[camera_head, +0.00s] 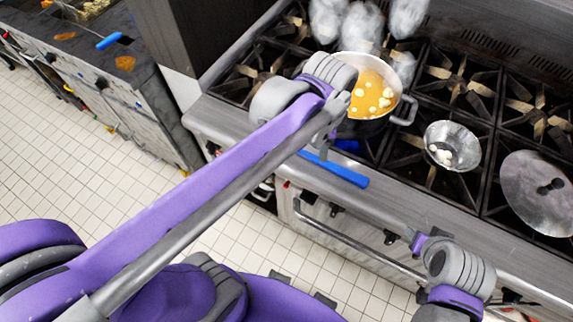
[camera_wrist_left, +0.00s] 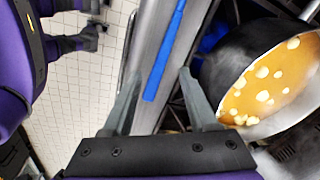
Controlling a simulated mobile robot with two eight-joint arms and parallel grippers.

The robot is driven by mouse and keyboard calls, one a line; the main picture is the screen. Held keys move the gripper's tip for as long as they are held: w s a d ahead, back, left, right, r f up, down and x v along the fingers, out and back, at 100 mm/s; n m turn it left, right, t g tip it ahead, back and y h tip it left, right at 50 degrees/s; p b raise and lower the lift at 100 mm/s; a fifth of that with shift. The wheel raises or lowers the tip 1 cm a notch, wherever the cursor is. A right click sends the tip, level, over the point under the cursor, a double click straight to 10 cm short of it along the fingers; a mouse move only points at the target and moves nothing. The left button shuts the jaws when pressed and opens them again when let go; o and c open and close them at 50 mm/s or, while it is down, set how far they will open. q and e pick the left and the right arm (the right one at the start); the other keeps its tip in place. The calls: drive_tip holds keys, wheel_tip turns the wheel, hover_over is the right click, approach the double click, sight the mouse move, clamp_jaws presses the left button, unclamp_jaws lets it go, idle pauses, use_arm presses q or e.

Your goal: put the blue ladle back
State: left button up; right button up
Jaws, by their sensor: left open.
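A long blue handle (camera_head: 335,170), which looks like the blue ladle's, lies along the stove's steel front ledge. It also shows in the left wrist view (camera_wrist_left: 163,55); no ladle bowl is visible on it. My left gripper (camera_head: 322,150) is over the ledge at the handle's left end. In the left wrist view my left gripper (camera_wrist_left: 158,83) is open and empty, with the handle lined up between its fingertips and apart from both. My right arm reaches in at the lower right; its jaws cannot be made out.
A pot of orange soup (camera_head: 372,95) with pale lumps stands on the burners, a blue patch (camera_head: 347,145) beside it. A metal bowl (camera_head: 452,146) and a round lid (camera_head: 538,190) are to the right. Another blue handle (camera_head: 109,41) lies on the left counter.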

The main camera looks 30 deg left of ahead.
use_arm(q)
drive_tip(key=s+a+f+n+t, duration=0.4)
drive_tip(key=s+a+f+n, duration=0.2)
drive_tip(key=n, duration=0.7)
drive_tip(key=s+a, duration=0.1)
drive_tip(key=s, duration=0.1)
drive_tip(key=shift+s+a+f+n, duration=0.15)
drive_tip(key=shift+s+f+n, duration=0.15)
drive_tip(key=shift+n, duration=0.1)
